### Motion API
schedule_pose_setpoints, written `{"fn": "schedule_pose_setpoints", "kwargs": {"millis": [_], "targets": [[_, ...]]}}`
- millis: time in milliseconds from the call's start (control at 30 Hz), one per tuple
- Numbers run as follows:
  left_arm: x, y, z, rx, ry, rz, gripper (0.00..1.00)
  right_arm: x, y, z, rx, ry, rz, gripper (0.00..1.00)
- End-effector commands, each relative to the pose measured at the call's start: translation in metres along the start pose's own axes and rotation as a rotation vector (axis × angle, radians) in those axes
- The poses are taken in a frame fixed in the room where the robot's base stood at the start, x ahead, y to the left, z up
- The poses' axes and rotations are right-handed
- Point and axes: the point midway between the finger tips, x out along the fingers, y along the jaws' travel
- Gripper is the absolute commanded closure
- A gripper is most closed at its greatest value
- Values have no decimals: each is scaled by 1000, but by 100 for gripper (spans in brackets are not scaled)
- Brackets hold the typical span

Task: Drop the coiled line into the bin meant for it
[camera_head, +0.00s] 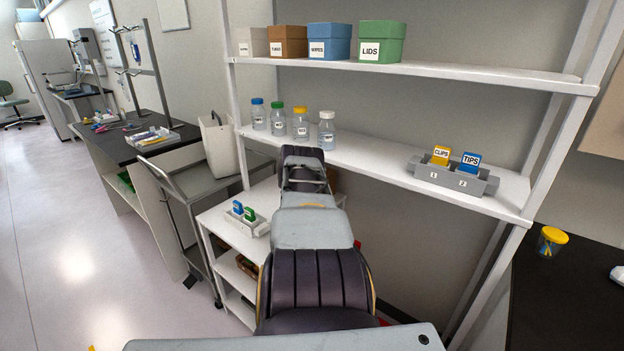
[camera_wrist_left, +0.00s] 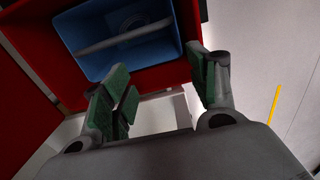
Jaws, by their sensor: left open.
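My left gripper (camera_wrist_left: 163,92) is open, with green pads, in the left wrist view. Nothing shows between its fingers. Beyond the fingertips is a blue bin (camera_wrist_left: 172,62) inside or against a red-walled container (camera_wrist_left: 28,75). A pale curved bar crosses the blue bin's opening, and a dim round shape lies behind it. I cannot tell whether either is the coiled line. In the head view my own arm covers the middle, hiding the left gripper and most of the space below the shelves. My right gripper is in neither view.
A tall white shelf (camera_head: 440,72) holds labelled boxes, including green LIDS (camera_head: 382,42), bottles, and a grey rack (camera_head: 470,187) with CLIPS and TIPS tags. A low white unit (camera_head: 222,222) and grey cart (camera_head: 178,190) stand left of my arm. The floor (camera_head: 75,260) at left is clear.

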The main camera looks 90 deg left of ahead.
Motion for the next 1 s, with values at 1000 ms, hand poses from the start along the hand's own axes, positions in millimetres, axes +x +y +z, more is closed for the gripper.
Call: {"fn": "schedule_pose_setpoints", "kwargs": {"millis": [1000], "targets": [[-83, 0, -1, -1, 2, 1, 41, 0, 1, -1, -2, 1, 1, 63]]}}
